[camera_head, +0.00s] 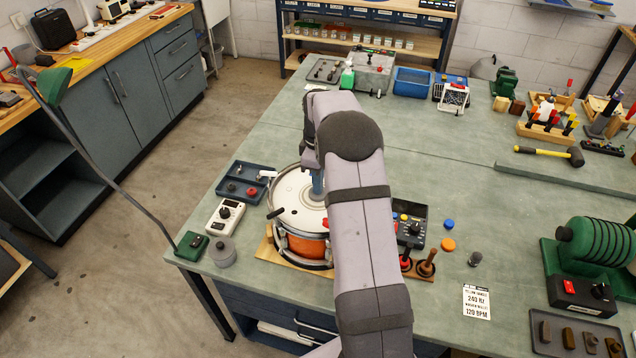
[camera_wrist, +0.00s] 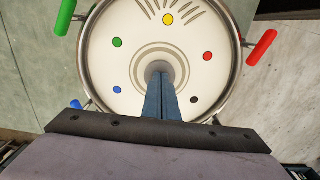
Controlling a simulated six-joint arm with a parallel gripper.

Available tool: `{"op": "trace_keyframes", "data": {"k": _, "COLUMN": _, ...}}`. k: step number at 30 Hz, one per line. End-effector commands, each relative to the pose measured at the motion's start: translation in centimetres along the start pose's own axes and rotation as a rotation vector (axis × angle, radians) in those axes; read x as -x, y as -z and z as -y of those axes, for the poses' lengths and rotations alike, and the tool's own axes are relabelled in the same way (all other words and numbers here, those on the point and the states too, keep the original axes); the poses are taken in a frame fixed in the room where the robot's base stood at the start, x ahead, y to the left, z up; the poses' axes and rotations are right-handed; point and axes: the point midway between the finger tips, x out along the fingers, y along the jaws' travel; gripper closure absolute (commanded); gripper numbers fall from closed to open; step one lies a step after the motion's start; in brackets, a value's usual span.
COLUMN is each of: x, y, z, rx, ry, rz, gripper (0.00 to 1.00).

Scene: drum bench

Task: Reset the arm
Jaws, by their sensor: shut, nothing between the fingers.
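My arm reaches over the green bench top (camera_head: 440,180) to a drum with an orange shell (camera_head: 305,246) and a pale head. My gripper (camera_wrist: 161,80) is shut and empty, its blue fingers together over the middle of the drum head (camera_wrist: 135,90) in the wrist view. I cannot tell whether the fingertips touch the head. The head bears coloured dots, among them a yellow dot (camera_wrist: 168,20) and a red dot (camera_wrist: 208,56). Around the rim are a green handle (camera_wrist: 65,16) and a red handle (camera_wrist: 262,47). My arm hides part of the drum in the head view.
Left of the drum are a blue tray (camera_head: 240,183), a white dial box (camera_head: 225,215) and a grey pot (camera_head: 222,252). A black control panel (camera_head: 411,221) and wooden-handled tools (camera_head: 427,264) stand close on the right. A printed card (camera_head: 476,302) lies farther right. The bench middle is clear.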

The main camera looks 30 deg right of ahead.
Motion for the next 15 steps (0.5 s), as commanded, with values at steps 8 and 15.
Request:
{"op": "trace_keyframes", "data": {"k": 8, "x": -0.55, "y": -0.1, "z": 0.2, "rx": 0.0, "ry": 0.007, "rz": 0.003, "gripper": 1.0}}
{"op": "trace_keyframes", "data": {"k": 15, "x": -0.7, "y": -0.14, "z": 0.29, "rx": 0.0, "ry": 0.011, "rz": 0.005, "gripper": 1.0}}
